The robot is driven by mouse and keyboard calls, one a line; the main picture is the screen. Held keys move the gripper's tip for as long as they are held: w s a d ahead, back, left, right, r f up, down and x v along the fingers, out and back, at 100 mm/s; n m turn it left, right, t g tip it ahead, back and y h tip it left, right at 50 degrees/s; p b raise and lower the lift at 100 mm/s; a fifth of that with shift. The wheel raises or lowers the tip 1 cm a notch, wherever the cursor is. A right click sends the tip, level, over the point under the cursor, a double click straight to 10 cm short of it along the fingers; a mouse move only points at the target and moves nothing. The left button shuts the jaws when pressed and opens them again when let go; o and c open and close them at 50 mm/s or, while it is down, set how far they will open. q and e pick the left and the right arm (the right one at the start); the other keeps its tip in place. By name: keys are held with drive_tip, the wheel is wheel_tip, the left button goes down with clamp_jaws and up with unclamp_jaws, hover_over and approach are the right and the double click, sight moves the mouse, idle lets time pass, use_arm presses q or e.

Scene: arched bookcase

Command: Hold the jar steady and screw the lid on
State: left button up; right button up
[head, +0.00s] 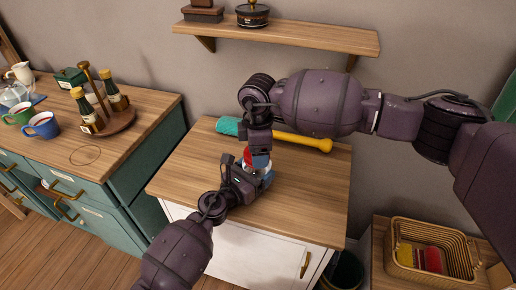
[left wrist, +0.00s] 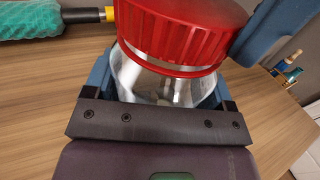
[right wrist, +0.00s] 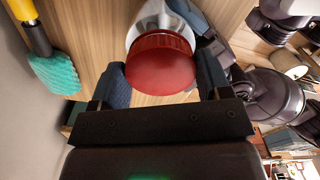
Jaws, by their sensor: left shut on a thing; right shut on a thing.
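The clear glass jar (left wrist: 160,88) stands on the wooden cabinet top, largely hidden by my grippers in the head view. My left gripper (head: 243,180) is shut around the jar's body from the front. The ribbed red lid (left wrist: 185,35) is at the jar's mouth; it also shows in the right wrist view (right wrist: 160,65). My right gripper (head: 257,152) comes down from above and is shut on the lid, with a finger on each side of it. I cannot tell how far the lid's thread is engaged.
A brush with teal bristles (head: 229,126) and a yellow handle (head: 302,141) lies behind the jar. A green counter with mugs (head: 41,125) and bottles (head: 88,108) stands left. A wicker basket (head: 433,249) sits lower right. The cabinet top's right side (head: 315,195) is clear.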

drive_tip(key=m, duration=0.4)
drive_tip(key=o, duration=0.9)
drive_tip(key=shift+r, duration=0.15)
drive_tip(key=shift+r, duration=2.15)
drive_tip(key=shift+c, duration=0.5)
